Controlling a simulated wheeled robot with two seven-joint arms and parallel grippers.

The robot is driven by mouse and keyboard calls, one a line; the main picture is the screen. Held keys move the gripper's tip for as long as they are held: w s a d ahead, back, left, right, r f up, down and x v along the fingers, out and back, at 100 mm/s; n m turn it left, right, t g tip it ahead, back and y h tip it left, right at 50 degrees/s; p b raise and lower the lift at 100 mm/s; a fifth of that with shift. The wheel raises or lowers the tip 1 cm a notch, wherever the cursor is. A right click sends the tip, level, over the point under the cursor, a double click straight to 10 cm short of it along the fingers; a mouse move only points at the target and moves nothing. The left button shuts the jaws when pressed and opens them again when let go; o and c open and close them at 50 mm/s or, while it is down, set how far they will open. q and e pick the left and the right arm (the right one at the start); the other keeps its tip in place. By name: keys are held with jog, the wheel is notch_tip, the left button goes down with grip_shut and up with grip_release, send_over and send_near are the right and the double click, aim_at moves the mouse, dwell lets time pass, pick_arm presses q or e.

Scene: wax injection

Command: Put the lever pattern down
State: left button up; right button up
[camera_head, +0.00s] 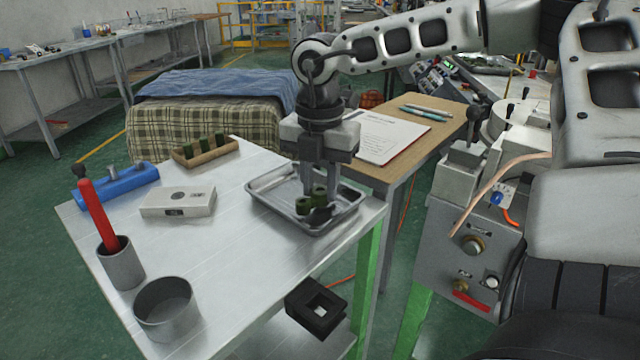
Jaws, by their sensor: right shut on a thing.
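The lever pattern (311,203) is a small dark green piece between the fingers of my right gripper (320,195). The right gripper points straight down and is shut on it. The piece is over the metal tray (268,181), towards its near right side. I cannot tell whether the piece touches the tray floor. The fingers hide part of it, and a dark shape beside it is hard to make out. My left gripper is not in view.
On the metal table (230,250) stand a wooden holder (206,156) with green pieces, a blue block (130,184), a pale box (178,201), a cup (120,265) with a red-handled tool, and an empty round pot (166,308). A clipboard (380,137) lies behind. A grey machine (465,240) stands right.

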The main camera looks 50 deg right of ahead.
aim_at(320, 190)
jog(key=shift+f, duration=0.35)
jog(key=o, duration=0.5)
jog(key=shift+f+b, duration=0.1)
jog(key=shift+b, duration=0.2)
jog(key=o, duration=0.4)
jog(key=shift+o, duration=0.2)
jog(key=shift+r+p, duration=0.3)
notch_tip(320, 190, up, 12)
jog(key=shift+p, duration=0.35)
